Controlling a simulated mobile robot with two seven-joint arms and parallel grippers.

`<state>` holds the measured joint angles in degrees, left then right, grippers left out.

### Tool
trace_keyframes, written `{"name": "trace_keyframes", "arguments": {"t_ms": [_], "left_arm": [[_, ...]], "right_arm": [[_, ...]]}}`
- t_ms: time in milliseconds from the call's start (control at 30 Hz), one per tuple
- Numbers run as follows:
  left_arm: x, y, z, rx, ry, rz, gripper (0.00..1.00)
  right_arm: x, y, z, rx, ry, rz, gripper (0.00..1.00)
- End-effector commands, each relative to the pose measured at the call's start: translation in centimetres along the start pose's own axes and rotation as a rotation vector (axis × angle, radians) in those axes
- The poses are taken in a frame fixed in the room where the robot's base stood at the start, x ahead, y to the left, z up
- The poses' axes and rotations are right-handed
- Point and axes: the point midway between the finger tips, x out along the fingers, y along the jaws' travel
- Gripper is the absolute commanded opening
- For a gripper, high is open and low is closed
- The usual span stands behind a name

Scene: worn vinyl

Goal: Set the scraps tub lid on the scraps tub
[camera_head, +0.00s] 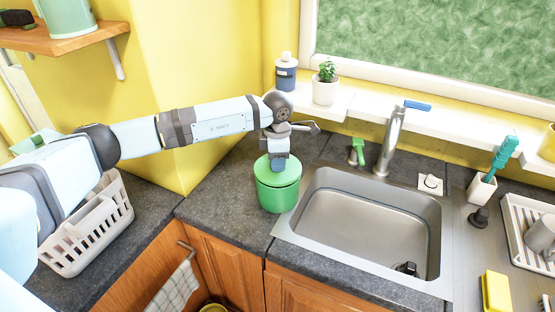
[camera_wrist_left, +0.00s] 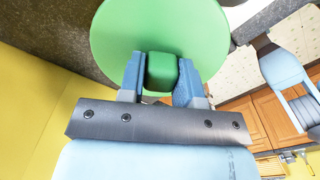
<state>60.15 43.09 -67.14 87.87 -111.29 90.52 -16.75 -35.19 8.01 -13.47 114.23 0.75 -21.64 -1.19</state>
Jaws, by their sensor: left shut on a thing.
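The green scraps tub (camera_head: 280,198) stands on the dark counter, just left of the sink. The round green scraps tub lid (camera_head: 286,175) is at the tub's top, roughly level and lined up with its rim. I cannot tell whether it touches all round. My left gripper (camera_head: 278,163) points down from above and is shut on the lid's knob. In the left wrist view, the knob (camera_wrist_left: 162,72) sits between the two blue fingers (camera_wrist_left: 161,78), and the lid's disc (camera_wrist_left: 115,40) spreads out behind it, hiding the tub.
The steel sink (camera_head: 365,225) and tap (camera_head: 391,140) are right of the tub. A soap bottle (camera_head: 286,75) and potted plant (camera_head: 326,88) stand on the sill behind. A white basket (camera_head: 95,235) is at the left. The counter left of the tub is clear.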

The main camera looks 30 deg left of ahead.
Motion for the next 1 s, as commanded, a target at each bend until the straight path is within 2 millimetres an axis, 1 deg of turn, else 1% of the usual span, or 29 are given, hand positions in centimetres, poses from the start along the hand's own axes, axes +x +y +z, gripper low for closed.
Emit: {"name": "trace_keyframes", "arguments": {"t_ms": [900, 933, 967, 1000], "left_arm": [[1.2, 0.0, 0.0, 0.000, 0.000, 0.000, 0.07], [1.1, 0.0, 0.0, 0.000, 0.000, 0.000, 0.38], [1.1, 0.0, 0.0, 0.000, 0.000, 0.000, 0.45], [1.1, 0.0, 0.0, 0.000, 0.000, 0.000, 0.54]], "right_arm": [[0.5, 0.1, 0.8, 0.000, -0.001, 0.001, 1.00], [0.5, 0.1, 0.8, 0.000, -0.001, 0.001, 1.00], [0.5, 0.1, 0.8, 0.000, -0.001, 0.001, 1.00], [0.5, 0.1, 0.8, 0.000, -0.001, 0.001, 1.00]]}}
